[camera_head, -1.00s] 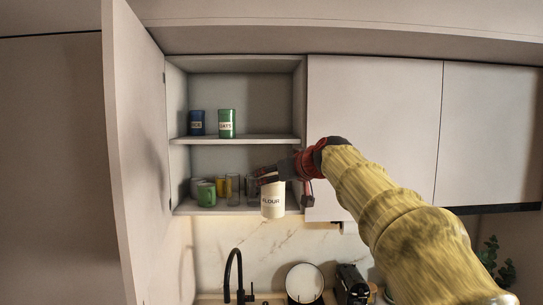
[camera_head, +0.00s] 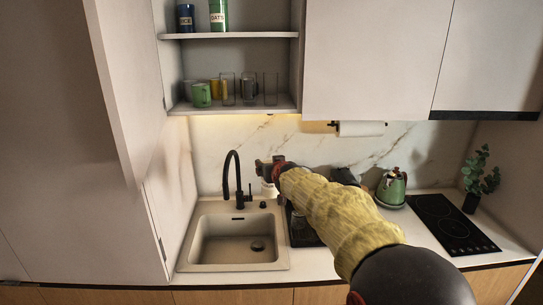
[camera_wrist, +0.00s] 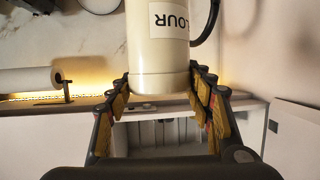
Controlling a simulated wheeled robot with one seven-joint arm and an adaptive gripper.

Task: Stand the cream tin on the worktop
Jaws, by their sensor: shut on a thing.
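The cream tin (camera_wrist: 158,48), with a FLOUR label that reads upside down in the wrist view, is between the two fingers of my gripper (camera_wrist: 160,86), which is shut on it. In the head view my gripper (camera_head: 268,171) is low in front of the marble wall, right of the black tap. Only a small pale part of the tin (camera_head: 268,189) shows below it; my arm hides the rest. The worktop (camera_head: 314,264) runs around the sink and to the right. Whether the tin touches it I cannot tell.
The sink (camera_head: 235,240) with its black tap (camera_head: 235,180) is close on the left. A green kettle (camera_head: 392,186), a black hob (camera_head: 452,222) and a plant (camera_head: 478,175) stand to the right. The open cupboard (camera_head: 230,112) with cups is above, its door (camera_head: 125,90) swung out left.

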